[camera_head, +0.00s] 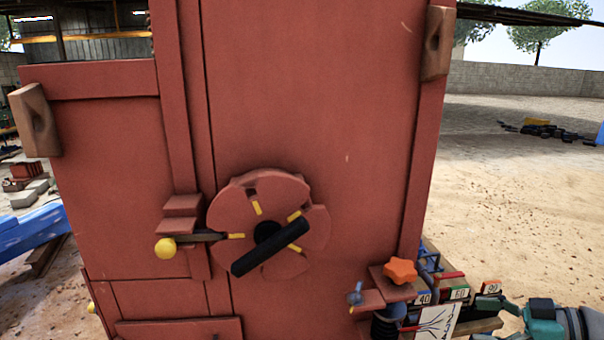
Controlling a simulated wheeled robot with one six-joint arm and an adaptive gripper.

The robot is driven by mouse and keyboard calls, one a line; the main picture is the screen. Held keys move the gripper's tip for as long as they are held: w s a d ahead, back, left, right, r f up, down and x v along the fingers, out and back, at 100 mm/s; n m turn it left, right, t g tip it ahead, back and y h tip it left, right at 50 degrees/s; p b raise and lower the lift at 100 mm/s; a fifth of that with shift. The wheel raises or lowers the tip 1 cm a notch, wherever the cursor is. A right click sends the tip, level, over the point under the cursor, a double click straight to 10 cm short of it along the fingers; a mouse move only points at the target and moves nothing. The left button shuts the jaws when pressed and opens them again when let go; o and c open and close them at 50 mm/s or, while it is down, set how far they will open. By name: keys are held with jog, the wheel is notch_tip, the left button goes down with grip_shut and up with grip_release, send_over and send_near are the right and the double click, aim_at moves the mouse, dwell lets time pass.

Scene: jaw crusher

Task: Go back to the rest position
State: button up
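The red jaw crusher (310,90) fills the middle of the view. On its front is a round red disc (285,190) with yellow marks and a black bar handle (270,247) set at a slant. A lever with a yellow knob (166,248) points left from beside the disc. Part of my arm (570,322), grey with teal caps, shows at the bottom right corner, beside the crusher. My gripper is at most a small dark shape at the left end of that arm. Its fingers cannot be made out, nor whether it holds anything.
An orange star knob (400,271) sits on a bracket at the crusher's lower right. Number plates (459,294), coloured rods and a white sheet (438,322) are close to my arm. A blue beam (30,235) lies at the left. Open sandy ground (520,200) stretches right.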

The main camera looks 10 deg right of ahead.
jog(key=w+a+f+m+t+h, duration=0.25)
jog(key=a+f+m, duration=0.55)
jog(key=f, duration=0.7)
jog(key=s+a+f+m+h, duration=0.45)
jog(key=s+a+f, duration=0.4)
jog(key=f, duration=0.35)
jog(key=s+a+f+h, duration=0.1)
jog(key=s+a+h, duration=0.1)
jog(key=s, duration=0.6)
jog(key=s+a+f+h, duration=0.1)
jog(key=s+h, duration=0.1)
jog(key=s, duration=0.5)
jog(key=s+a+r+n+t, duration=0.2)
jog(key=s+r+n+t, duration=0.1)
jog(key=s+r, duration=0.7)
jog(key=s, duration=0.4)
jog(key=shift+s+a+r+y, duration=0.25)
jog(key=shift+a+r+y, duration=0.1)
jog(key=shift+y, duration=0.05)
jog(key=shift+o, duration=0.4)
